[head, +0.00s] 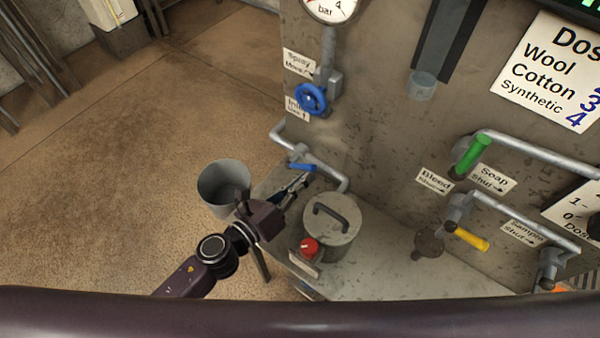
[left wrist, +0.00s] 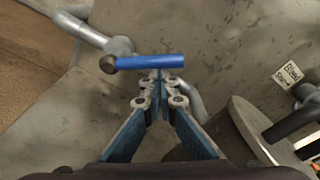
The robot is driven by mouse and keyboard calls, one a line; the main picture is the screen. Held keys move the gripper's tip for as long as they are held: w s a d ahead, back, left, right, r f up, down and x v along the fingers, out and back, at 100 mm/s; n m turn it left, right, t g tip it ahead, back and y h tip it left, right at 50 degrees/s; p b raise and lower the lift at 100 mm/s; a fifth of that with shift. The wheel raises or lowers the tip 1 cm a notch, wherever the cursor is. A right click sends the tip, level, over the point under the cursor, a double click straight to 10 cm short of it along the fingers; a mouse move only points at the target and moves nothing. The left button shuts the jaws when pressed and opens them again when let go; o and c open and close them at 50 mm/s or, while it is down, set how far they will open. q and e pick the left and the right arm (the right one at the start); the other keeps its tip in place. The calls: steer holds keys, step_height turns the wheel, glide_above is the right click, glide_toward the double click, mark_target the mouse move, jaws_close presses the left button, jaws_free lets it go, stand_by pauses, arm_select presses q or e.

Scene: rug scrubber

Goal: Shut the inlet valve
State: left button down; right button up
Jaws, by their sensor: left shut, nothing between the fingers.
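A blue lever (head: 302,167) sits on a grey pipe low on the machine's wall, below a partly hidden label that seems to read "Inlet" (head: 297,108). In the left wrist view the lever (left wrist: 150,62) lies crosswise, its dark round end at left. A blue handwheel (head: 311,98) is above, beside that label. My left gripper (head: 305,181) is shut and empty, its tips right by the lever. In the left wrist view the closed tips (left wrist: 160,82) overlap the lever's near edge; I cannot tell whether they touch. My right gripper is not in view.
A lidded grey pot (head: 331,222) and a red knob (head: 309,248) are close right of my left gripper. A grey bucket (head: 222,186) is to its left. Green (head: 473,154) and yellow (head: 471,238) levers are on pipes farther right. Floor at left is clear.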

arm_select(q)
steer(key=shift+r, duration=0.15)
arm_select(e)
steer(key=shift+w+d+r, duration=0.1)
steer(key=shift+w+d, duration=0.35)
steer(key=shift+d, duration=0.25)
